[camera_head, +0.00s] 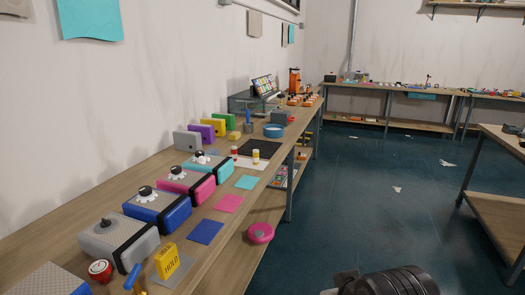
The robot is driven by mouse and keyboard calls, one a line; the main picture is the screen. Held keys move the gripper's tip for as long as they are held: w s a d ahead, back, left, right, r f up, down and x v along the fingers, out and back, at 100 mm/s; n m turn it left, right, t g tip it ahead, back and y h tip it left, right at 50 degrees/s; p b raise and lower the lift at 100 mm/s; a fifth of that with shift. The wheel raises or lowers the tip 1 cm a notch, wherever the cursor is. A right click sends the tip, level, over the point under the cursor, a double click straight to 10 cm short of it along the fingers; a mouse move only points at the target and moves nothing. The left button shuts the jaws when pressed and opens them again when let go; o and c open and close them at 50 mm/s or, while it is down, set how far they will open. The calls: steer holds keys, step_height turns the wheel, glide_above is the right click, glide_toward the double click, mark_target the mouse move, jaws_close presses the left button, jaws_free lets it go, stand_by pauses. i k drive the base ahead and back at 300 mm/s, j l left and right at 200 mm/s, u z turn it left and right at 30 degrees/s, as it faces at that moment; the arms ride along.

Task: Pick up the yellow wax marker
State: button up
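I cannot single out the yellow wax marker for certain among the small yellow things on the long workbench (215,262). A small white item with a yellow top (255,156) stands upright on a white sheet, beside a red-and-white one (235,153). A small yellow block (234,135) lies farther back by the coloured cases. A yellow sign with dark lettering (168,261) stands near the front. Only a dark ribbed part of my arm shows at the bottom edge, right of the bench. My gripper's fingers are not visible.
Another table (500,190) stands right. Open dark floor (385,215) lies between, with paper scraps.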

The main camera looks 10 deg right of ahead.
mark_target(255, 152)
steer(key=i+l+u, duration=0.2)
steer(key=i, duration=0.2)
steer(key=i+l+u, duration=0.15)
steer(key=i+l, duration=0.2)
steer(key=i+l+u, duration=0.2)
steer(key=i+l, duration=0.15)
steer(key=i+l+u, duration=0.15)
steer(key=i+l, duration=0.15)
steer(key=i+l+u, duration=0.2)
steer(key=l, duration=0.3)
steer(key=i+l+u, duration=0.15)
steer(key=i+l, duration=0.2)
steer(key=l, duration=0.15)
steer(key=i+l+u, duration=0.2)
steer(key=l, duration=0.3)
steer(key=i+l+u, duration=0.15)
steer(key=l, duration=0.4)
steer(key=i, duration=0.1)
